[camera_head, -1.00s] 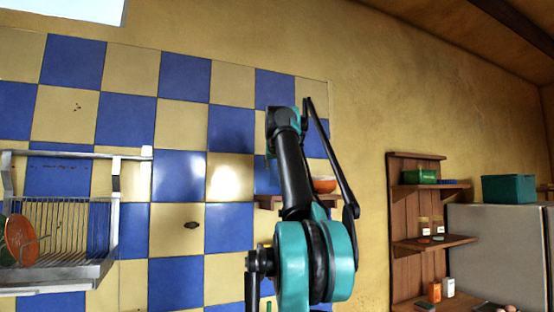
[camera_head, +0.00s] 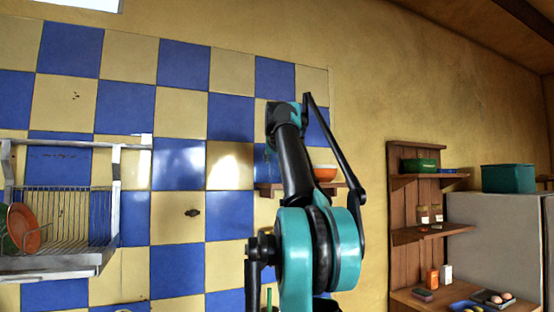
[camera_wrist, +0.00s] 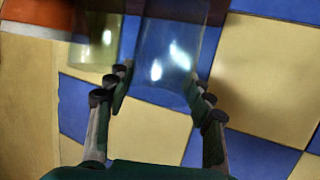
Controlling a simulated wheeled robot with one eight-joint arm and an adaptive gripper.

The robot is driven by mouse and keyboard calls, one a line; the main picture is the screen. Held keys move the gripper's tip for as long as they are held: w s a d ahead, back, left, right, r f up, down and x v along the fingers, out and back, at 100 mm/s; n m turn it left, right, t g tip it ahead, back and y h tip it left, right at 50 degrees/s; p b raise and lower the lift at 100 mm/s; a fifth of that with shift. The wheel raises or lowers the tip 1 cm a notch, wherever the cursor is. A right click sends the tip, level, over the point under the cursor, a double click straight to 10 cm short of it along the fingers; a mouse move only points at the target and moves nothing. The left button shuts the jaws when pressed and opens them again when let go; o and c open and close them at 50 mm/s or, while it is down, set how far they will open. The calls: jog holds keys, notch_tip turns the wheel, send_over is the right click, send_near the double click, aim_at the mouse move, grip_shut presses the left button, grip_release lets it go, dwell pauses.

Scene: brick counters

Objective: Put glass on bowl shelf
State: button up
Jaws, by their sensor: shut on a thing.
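My gripper (camera_wrist: 162,84) is shut on a clear, bluish glass (camera_wrist: 168,45) in the wrist view. The glass stands out beyond the fingertips, with blue and cream tiles showing through it. An orange bowl (camera_head: 324,172) sits on a small wooden wall shelf (camera_head: 268,188), partly behind my arm in the head view. In the wrist view an orange surface (camera_wrist: 28,10) and a pale edge (camera_wrist: 35,31) show at upper left, left of the glass. My gripper and the glass are hidden behind my arm in the head view.
A yellowish see-through glass-like shape (camera_wrist: 97,38) is close left of the held glass. A dish rack (camera_head: 60,262) with an orange plate (camera_head: 23,228) hangs at left. Wooden shelves (camera_head: 405,190) and a fridge (camera_head: 495,225) stand at right.

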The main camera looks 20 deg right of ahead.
jog(key=shift+f, duration=0.4)
jog(key=o, duration=1.5)
jog(key=shift+s, duration=0.1)
jog(key=v, duration=1.2)
